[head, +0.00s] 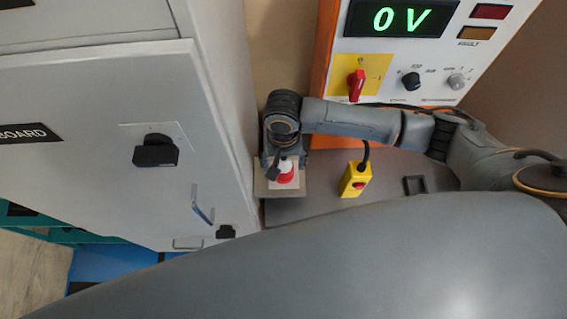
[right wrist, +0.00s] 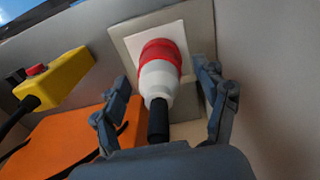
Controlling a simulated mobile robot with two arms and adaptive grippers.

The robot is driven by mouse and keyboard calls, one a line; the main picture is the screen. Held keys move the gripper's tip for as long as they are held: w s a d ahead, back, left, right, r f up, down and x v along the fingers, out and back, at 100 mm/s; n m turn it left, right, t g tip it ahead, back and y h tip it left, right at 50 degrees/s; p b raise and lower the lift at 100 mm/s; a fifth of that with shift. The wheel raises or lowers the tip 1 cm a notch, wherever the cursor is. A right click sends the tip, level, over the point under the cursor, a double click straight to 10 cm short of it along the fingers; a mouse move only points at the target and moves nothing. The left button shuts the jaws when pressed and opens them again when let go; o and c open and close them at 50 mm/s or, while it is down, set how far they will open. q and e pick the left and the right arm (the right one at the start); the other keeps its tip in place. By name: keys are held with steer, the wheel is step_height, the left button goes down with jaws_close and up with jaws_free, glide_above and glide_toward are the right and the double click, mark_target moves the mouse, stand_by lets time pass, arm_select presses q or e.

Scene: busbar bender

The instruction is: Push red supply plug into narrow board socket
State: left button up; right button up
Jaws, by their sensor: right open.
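The red supply plug (right wrist: 161,54) has a red front ring, a white body and a black cable end. In the right wrist view its red end is against a pale square socket plate (right wrist: 122,44) on a beige box. I cannot tell how deep it sits. In the head view the plug (head: 284,174) shows red and white at the narrow side of the grey board cabinet (head: 100,100). My right gripper (right wrist: 166,78) is open, with one finger on each side of the plug and gaps between. In the head view the right gripper (head: 279,163) is partly hidden by its wrist. My left gripper is out of view.
An orange and white supply unit (head: 400,60) with a "0 V" display and red switch (head: 356,84) stands behind my arm. The cabinet wall is close on the left.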

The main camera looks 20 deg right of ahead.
step_height(320, 180, up, 10)
steer(key=shift+r, duration=0.25)
steer(key=shift+f, duration=0.1)
stand_by(0.5)
